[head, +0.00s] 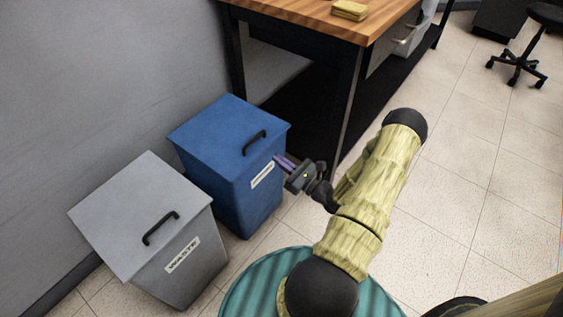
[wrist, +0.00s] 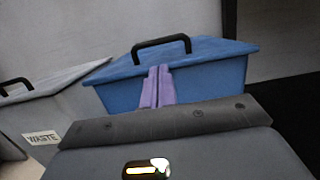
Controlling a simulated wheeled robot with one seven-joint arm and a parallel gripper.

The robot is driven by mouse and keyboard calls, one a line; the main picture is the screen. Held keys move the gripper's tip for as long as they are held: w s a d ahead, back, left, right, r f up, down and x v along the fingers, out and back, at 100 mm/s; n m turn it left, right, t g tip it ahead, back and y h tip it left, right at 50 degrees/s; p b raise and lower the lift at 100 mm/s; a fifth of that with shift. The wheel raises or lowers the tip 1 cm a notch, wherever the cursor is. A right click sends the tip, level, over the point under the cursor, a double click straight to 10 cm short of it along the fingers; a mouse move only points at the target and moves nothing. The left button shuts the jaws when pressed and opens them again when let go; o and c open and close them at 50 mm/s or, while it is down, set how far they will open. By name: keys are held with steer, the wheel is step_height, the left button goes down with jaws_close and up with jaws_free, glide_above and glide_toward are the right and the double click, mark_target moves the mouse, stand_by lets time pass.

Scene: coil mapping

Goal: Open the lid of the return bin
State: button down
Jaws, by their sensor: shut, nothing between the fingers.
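The blue bin (head: 243,205) stands on the floor by the wall, with a label on its front whose text I cannot read. Its blue lid (head: 215,128) lies closed, with a black handle (head: 255,142) near the front edge. My gripper (head: 281,163) is shut and empty at the front of the blue bin, near the label and below the handle. In the wrist view its purple fingers (wrist: 157,85) are together in front of the bin, with the lid (wrist: 205,50) and handle (wrist: 161,47) just beyond. I cannot tell whether the fingertips touch the bin.
A grey bin (head: 180,275) labelled WASTE stands left of the blue bin, its lid closed. A wooden-topped table (head: 300,18) with dark legs stands behind and to the right. A yellow object (head: 350,11) lies on it. Tiled floor (head: 460,180) is open on the right.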

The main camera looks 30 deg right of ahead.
mark_target(263, 150)
steer(key=b+x, duration=0.2)
steer(key=x, duration=0.5)
steer(key=shift+w, duration=0.25)
steer(key=shift+r, duration=0.15)
steer(key=shift+a+r+p, duration=0.1)
steer(key=shift+r+p, duration=0.55)
steer(key=shift+p, duration=0.5)
